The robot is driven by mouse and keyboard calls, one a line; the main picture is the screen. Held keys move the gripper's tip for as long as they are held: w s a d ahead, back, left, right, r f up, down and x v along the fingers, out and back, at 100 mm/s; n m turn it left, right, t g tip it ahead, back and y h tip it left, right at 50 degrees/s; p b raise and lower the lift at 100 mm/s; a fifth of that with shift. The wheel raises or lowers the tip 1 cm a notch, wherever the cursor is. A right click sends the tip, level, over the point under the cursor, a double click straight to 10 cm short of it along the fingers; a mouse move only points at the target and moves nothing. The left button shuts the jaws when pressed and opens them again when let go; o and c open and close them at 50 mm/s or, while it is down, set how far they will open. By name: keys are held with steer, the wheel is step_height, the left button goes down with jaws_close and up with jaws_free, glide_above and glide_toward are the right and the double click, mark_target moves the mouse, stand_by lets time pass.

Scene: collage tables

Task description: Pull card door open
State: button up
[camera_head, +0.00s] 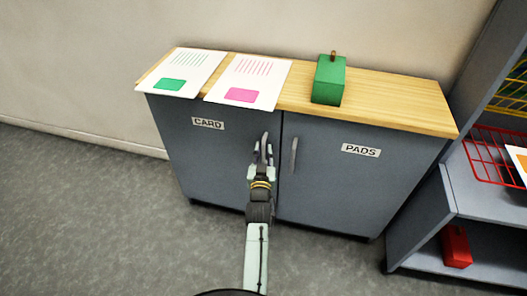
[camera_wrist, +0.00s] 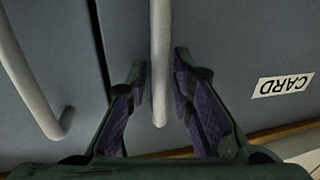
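The grey CARD door (camera_head: 205,155) is the left door of the cabinet and looks shut. Its white CARD label (camera_head: 208,124) is at the upper left, and shows upside down in the wrist view (camera_wrist: 283,85). The upright metal handle (camera_wrist: 160,60) of the CARD door stands between the two fingers of my gripper (camera_wrist: 161,78). The fingers are open, with a gap on each side of the handle. In the head view my gripper (camera_head: 262,156) is at the door's right edge and partly hides the handle.
The PADS door (camera_head: 345,185), with its own handle (camera_head: 293,155), is just right. A shelf unit (camera_head: 465,195) with a red wire basket (camera_head: 490,155) stands right. Floor at left is clear.

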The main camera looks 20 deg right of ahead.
jaws_close()
stand_by(0.5)
